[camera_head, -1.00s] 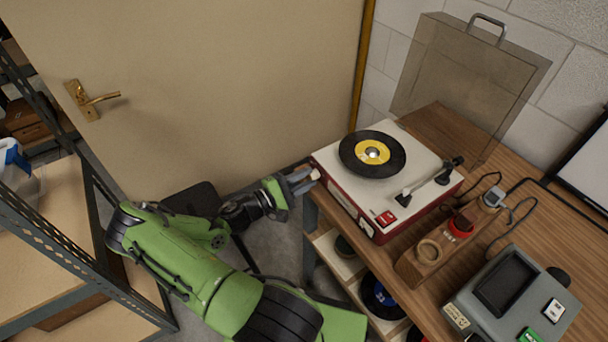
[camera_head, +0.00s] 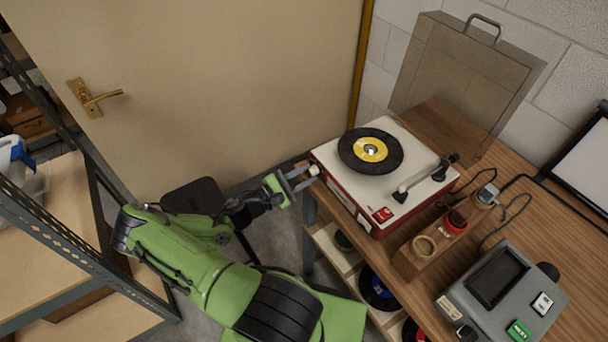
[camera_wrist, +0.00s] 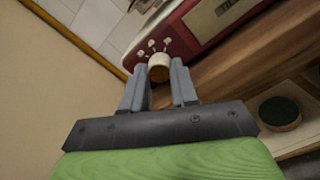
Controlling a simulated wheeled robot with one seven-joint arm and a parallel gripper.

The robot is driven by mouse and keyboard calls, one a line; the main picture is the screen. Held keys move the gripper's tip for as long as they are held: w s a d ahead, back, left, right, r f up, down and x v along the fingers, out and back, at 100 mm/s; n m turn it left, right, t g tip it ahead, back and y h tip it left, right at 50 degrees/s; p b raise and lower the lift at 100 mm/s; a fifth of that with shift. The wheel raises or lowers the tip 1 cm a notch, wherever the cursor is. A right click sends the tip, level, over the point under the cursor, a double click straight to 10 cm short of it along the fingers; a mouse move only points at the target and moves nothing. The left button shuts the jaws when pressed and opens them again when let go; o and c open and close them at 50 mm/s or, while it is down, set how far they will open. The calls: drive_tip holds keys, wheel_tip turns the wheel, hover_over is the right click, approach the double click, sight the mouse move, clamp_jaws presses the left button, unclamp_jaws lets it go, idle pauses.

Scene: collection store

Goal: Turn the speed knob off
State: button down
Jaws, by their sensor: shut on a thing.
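The record player (camera_head: 372,206) has a red body and a pale top, and stands at the left end of the wooden table. A black record with a yellow label (camera_head: 371,151) lies on it. The small cream speed knob (camera_wrist: 159,67) sticks out of the red front panel, with small pale marks around it. It also shows in the head view (camera_head: 314,170). My gripper (camera_wrist: 159,75) is shut on the knob, one grey finger on each side. The knob's far side and any pointer on it are hidden or too small to read.
A tinted lid (camera_head: 462,75) leans at the wall behind the player. A wooden block with a red-ringed piece (camera_head: 424,247) and a grey device (camera_head: 503,295) stand to the right. A metal shelf (camera_head: 75,240) stands at left. Records sit below the tabletop.

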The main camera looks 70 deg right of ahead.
drive_tip(key=c, duration=0.9)
unclamp_jaws()
drive_tip(key=shift+o, duration=0.2)
drive_tip(key=v, duration=1.5)
drive_tip(key=shift+w+a, duration=0.2)
drive_tip(key=shift+a, duration=0.1)
drive_tip(key=shift+f, duration=0.15)
